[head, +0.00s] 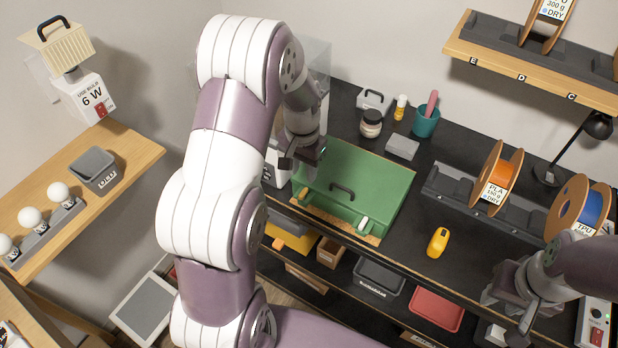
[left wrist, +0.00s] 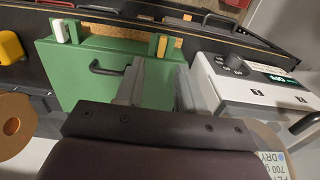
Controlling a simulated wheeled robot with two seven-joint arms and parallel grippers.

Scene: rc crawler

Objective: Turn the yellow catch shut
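The green case (head: 352,185) lies closed on the dark bench, with its dark handle (head: 343,191) on top. My left gripper (head: 296,158) is over the case's left end, fingers apart and empty in the left wrist view (left wrist: 157,85). My right gripper (head: 522,312) is at lower right; its fingers are unclear.
A white machine (left wrist: 250,90) stands beside the case, partly behind my left arm in the head view. A yellow object (head: 438,242) lies on the bench to the right. Spools (head: 496,180) stand in a rack behind it. Bins (head: 436,309) sit on the shelf below.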

